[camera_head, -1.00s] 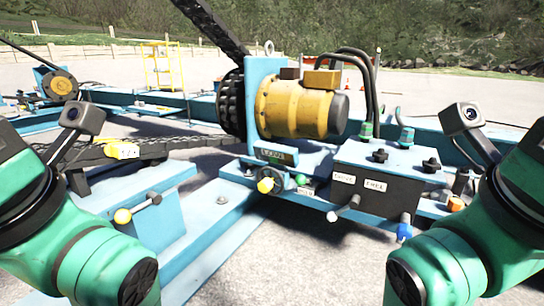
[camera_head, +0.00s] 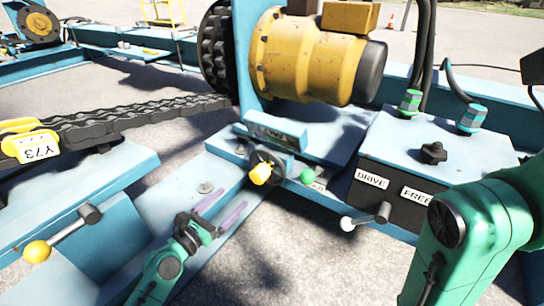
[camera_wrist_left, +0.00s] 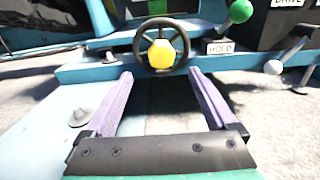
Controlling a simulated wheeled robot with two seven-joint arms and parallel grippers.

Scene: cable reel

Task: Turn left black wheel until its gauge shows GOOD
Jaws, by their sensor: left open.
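A small black handwheel (camera_head: 268,166) with a yellow knob is on the front of the blue frame, below the yellow motor. In the left wrist view the wheel (camera_wrist_left: 158,30) faces me upright, straight beyond my fingertips. A small box (camera_head: 276,131) sits above the wheel; its wording is unreadable. Part of a green patch (camera_wrist_left: 165,4) shows above the wheel, cut off by the top edge. My left gripper (camera_head: 228,200) has purple fingers spread open and empty, just short of the wheel and not touching it. My right arm shows at the right, but its gripper is out of view.
A green-knobbed lever (camera_head: 306,176) stands just right of the wheel, near a HOLD label (camera_wrist_left: 219,47). Further right is a control box (camera_head: 405,160) with DRIVE and FREE labels, a white-knobbed lever (camera_head: 347,223) and a black top knob (camera_head: 433,152). A yellow-knobbed lever (camera_head: 37,251) is at left.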

